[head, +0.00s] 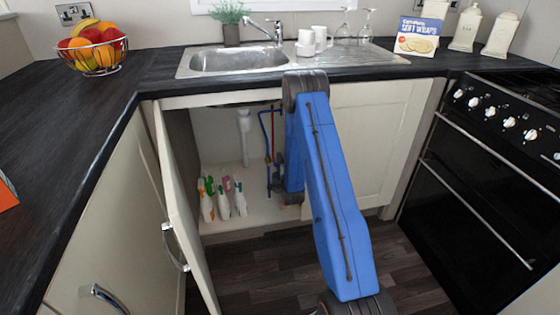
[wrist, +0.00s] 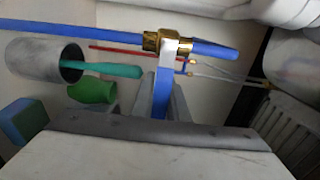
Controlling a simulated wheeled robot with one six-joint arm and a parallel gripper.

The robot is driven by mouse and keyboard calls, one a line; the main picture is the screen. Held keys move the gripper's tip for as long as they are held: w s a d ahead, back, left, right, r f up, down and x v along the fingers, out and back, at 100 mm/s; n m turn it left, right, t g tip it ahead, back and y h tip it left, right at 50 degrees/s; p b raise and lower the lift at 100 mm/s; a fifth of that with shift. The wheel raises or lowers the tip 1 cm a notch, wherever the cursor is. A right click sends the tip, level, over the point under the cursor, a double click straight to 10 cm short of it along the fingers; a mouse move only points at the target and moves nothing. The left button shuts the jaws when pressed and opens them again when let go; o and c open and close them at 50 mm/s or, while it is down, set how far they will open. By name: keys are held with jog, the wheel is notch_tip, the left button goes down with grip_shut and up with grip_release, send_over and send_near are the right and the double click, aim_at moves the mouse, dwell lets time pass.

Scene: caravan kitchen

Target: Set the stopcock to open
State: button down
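The brass stopcock (wrist: 153,41) sits on a blue pipe (wrist: 40,30) that runs across the upper part of the wrist view. Its blue lever (wrist: 160,95) stands crosswise to the pipe, from a pale grey head down toward my gripper. My gripper (wrist: 162,100) has its dark grey fingers on either side of the lever. I cannot tell whether they press on it. In the head view the blue pipe (head: 263,122) shows inside the open cupboard under the sink. My blue arm reaches in there and hides the gripper and most of the stopcock.
The left cupboard door (head: 180,205) stands open beside the opening. Several spray bottles (head: 224,199) stand on the cupboard floor left of my arm, and a white drain pipe (head: 244,135) hangs behind. A thin red pipe (wrist: 118,50) runs near the blue one. The worktop edge (head: 215,84) is above.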

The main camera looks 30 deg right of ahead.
jog(key=shift+r+n, duration=0.1)
jog(key=shift+n, duration=0.2)
jog(key=shift+w+a+r+n, duration=0.1)
jog(key=shift+a+r+n, duration=0.5)
jog(key=shift+n, duration=1.15)
jog(key=shift+w+a+r+n, duration=0.2)
jog(key=shift+r+n, duration=0.7)
jog(key=shift+n, duration=0.8)
jog(key=shift+w+a+r+n, duration=0.1)
jog(key=shift+a+r+n, duration=0.5)
jog(key=shift+n, duration=1.15)
jog(key=shift+d+r, duration=0.15)
jog(key=shift+d, duration=0.05)
jog(key=c, duration=1.7)
grip_release()
jog(key=shift+a, duration=0.1)
